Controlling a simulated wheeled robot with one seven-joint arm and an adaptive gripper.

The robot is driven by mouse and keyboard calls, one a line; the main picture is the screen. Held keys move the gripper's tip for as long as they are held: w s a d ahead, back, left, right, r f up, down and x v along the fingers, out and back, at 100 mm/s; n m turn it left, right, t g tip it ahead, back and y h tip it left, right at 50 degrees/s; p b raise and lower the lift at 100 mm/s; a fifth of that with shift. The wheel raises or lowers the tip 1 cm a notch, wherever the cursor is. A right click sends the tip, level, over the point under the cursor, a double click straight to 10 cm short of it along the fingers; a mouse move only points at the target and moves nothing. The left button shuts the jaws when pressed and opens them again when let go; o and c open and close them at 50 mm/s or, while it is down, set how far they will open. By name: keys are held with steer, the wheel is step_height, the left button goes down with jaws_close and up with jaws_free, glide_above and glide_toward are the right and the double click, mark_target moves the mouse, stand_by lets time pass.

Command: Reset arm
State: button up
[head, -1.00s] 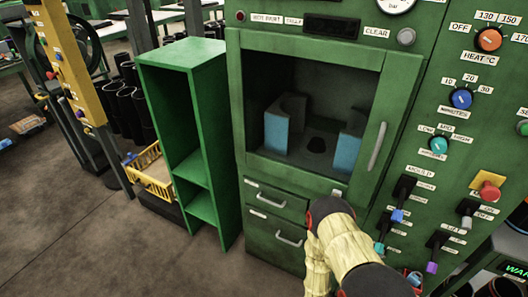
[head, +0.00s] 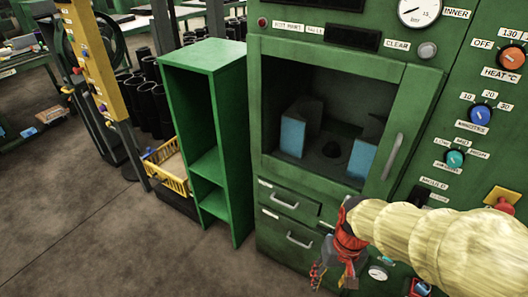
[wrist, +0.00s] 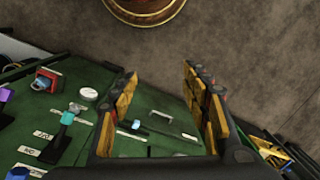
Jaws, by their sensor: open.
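My gripper (head: 333,274) hangs in front of the lower part of the green machine (head: 345,162) in the head view, at the end of my pale, sleeved arm. In the wrist view its two yellow-and-black fingers stand wide apart, and the gripper (wrist: 162,80) is open with nothing between the fingers. Through the gap I see the machine's green front and the brown floor. In the head view my forearm covers part of the machine's lower control panel.
The machine has an open-looking chamber with blue-faced blocks (head: 292,137), a door handle (head: 392,156), drawers (head: 290,215) and knobs (head: 480,115). A green shelf (head: 207,68) stands left of it, near a yellow crate (head: 168,172). The floor (head: 85,225) at left is clear.

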steer(key=s+d+r+t+p, duration=0.1)
steer(key=r+t, duration=0.2)
steer(key=r, duration=0.7)
steer(key=s+r+t+p, duration=0.1)
steer(key=s+r+t, duration=0.1)
steer(key=r, duration=0.8)
steer(key=shift+s+d+r+n+t+h, duration=0.3)
steer(key=shift+d+r+t, duration=0.1)
steer(key=shift+t, duration=0.1)
